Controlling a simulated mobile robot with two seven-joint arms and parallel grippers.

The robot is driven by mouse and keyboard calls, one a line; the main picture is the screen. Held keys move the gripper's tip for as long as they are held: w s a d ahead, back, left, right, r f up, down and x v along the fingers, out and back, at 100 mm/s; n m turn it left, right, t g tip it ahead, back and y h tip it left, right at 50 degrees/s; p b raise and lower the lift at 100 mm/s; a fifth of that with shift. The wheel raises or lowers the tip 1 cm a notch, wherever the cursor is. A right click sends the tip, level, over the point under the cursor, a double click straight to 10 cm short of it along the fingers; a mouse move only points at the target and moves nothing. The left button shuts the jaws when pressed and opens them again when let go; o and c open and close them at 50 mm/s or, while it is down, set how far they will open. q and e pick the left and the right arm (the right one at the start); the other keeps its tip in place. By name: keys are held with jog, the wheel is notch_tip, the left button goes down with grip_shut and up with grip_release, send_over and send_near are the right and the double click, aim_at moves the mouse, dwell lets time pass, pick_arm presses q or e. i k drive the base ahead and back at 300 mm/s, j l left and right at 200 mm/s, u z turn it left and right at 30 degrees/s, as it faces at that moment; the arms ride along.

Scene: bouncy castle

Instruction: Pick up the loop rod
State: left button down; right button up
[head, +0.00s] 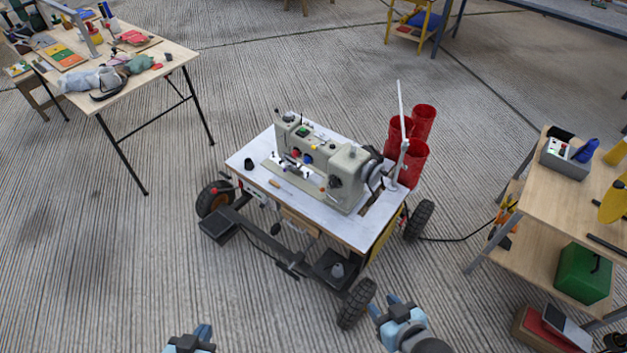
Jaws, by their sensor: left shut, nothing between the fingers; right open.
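No object is clearly recognisable as the loop rod. A thin white rod (402,115) stands upright at the right end of the sewing machine table (245,160), but I cannot tell if it is the loop rod. A grey sewing machine (345,160) sits on that table. My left gripper (203,331) is at the bottom edge, mostly cut off, shut and empty. My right gripper (384,306) is at the bottom, right of the cart's near wheel, open and empty. Both are apart from the table.
Red cylindrical containers (416,165) stand behind the rod. A wooden workbench (540,205) at the right holds a grey box (565,158), with a green box (584,273) on its lower shelf. A cluttered table (160,65) is at upper left. The left foreground floor is clear.

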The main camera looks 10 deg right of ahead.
aim_at(272, 182)
jog(key=i+j+z, duration=0.55)
jog(key=j+z, duration=0.3)
jog(key=i+j, duration=0.15)
jog(key=j, duration=0.2)
jog(key=i+j+z, duration=0.1)
jog(key=j, duration=0.25)
jog(key=i+j, duration=0.3)
jog(key=j, duration=0.35)
jog(key=i+j+z, duration=0.1)
jog(key=j, duration=0.25)
jog(key=i, duration=0.05)
